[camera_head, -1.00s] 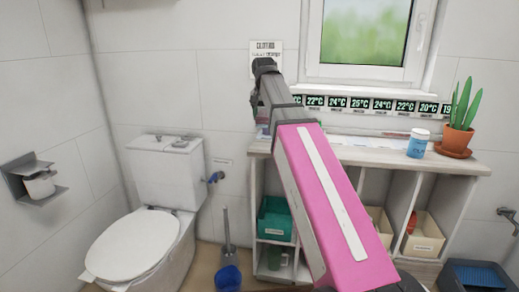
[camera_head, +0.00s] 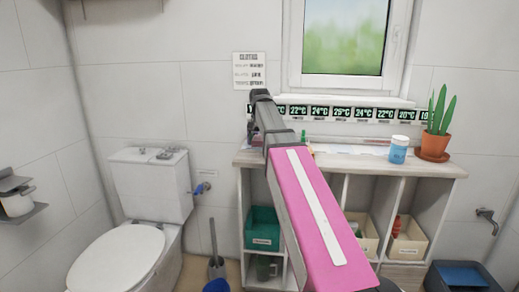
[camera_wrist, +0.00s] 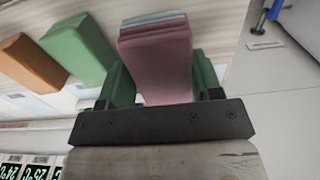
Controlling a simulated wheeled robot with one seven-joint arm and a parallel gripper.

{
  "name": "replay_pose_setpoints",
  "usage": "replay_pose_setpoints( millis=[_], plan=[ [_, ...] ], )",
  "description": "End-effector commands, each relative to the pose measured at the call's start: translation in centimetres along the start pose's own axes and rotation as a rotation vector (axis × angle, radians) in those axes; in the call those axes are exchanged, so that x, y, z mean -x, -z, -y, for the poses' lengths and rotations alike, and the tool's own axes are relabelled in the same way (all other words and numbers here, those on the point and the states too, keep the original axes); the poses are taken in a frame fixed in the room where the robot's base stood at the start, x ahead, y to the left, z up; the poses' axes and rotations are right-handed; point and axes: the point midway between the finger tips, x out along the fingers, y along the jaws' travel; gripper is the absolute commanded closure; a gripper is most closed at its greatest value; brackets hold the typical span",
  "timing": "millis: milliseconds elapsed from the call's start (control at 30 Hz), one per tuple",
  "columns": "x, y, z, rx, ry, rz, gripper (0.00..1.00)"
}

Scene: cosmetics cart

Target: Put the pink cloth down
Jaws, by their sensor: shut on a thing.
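The pink cloth (camera_wrist: 155,65) shows in the wrist view as a thick folded block between the two green finger pads of my gripper (camera_wrist: 160,88). My gripper is shut on it. Thin grey-blue layers (camera_wrist: 155,18) show at its far end; I cannot tell whether they belong to it. In the head view my gripper (camera_head: 260,95) is at the far end of my arm, in front of the wall near the left end of the shelf unit. The cloth is hidden there behind the arm.
A green block (camera_wrist: 75,50) and an orange block (camera_wrist: 30,62) lie beside the cloth in the wrist view. The shelf unit (camera_head: 440,171) carries a blue jar (camera_head: 398,150) and a potted cactus (camera_head: 437,125) at the right. A toilet (camera_head: 150,190) stands at the left.

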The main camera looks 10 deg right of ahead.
Motion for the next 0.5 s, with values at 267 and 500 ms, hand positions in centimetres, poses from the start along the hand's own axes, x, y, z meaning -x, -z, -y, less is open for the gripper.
replay_pose_setpoints(
  millis=[267, 500],
  plan=[
    [-2.4, -0.1, -0.1, 0.001, -0.001, 0.002, 0.60],
    [-4.1, 0.1, -0.1, 0.001, 0.000, 0.000, 0.60]
  ],
)
